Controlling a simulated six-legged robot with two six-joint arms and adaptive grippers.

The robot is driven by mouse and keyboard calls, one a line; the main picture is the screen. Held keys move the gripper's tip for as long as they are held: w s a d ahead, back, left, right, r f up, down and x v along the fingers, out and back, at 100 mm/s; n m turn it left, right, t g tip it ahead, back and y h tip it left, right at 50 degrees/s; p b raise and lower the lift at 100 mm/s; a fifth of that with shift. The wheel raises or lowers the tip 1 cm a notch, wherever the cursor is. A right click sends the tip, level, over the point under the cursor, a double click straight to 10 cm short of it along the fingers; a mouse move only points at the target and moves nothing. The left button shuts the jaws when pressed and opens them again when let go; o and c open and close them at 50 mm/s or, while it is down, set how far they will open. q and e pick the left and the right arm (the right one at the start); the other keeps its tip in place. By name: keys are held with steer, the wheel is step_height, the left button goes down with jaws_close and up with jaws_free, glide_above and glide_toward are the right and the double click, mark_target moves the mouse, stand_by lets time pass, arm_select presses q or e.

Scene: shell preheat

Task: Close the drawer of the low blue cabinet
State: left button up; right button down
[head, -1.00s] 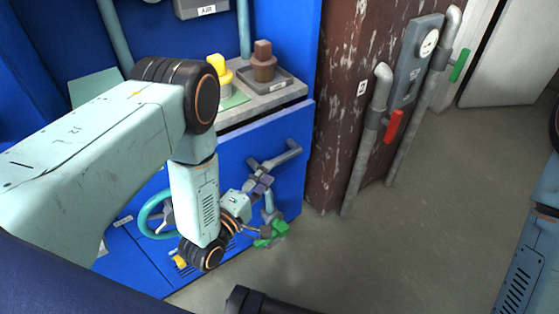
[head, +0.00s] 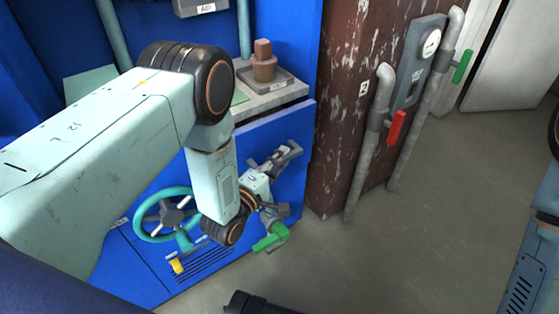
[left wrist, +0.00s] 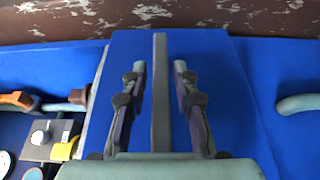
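The low blue cabinet has a grey top (head: 270,98). Its blue drawer front (head: 290,125) stands a little out from under that top, with a narrow gap along the upper edge. A grey bar handle (head: 292,150) is on the drawer front. My left gripper (head: 275,160) is at the handle. In the left wrist view the handle (left wrist: 160,95) runs straight between the two fingers of my left gripper (left wrist: 158,80). The fingers are open, one on each side, with blue drawer front showing between them and the bar.
A teal handwheel (head: 140,218) and a green lever (head: 268,243) are below, near my left arm. A rusty brown column (head: 335,150) with grey pipes stands right of the cabinet. Floor beyond is clear.

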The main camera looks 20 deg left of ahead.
mark_target(272, 149)
arm_select(q)
jaws_close()
steer(key=shift+f, duration=0.1)
steer(key=shift+w+a, duration=0.1)
steer(key=shift+a, duration=0.05)
stand_by(0.3)
steer(key=shift+w+a, duration=0.95)
steer(key=shift+a, duration=0.3)
steer(key=shift+w+a, duration=0.2)
steer(key=shift+a, duration=0.05)
steer(key=shift+w+a, duration=0.1)
steer(key=shift+a, duration=0.05)
arm_select(e)
steer(key=shift+w+a, duration=0.65)
steer(key=shift+a, duration=0.15)
arm_select(q)
steer(key=shift+o, duration=1.3)
jaws_free()
steer(key=shift+o, duration=0.2)
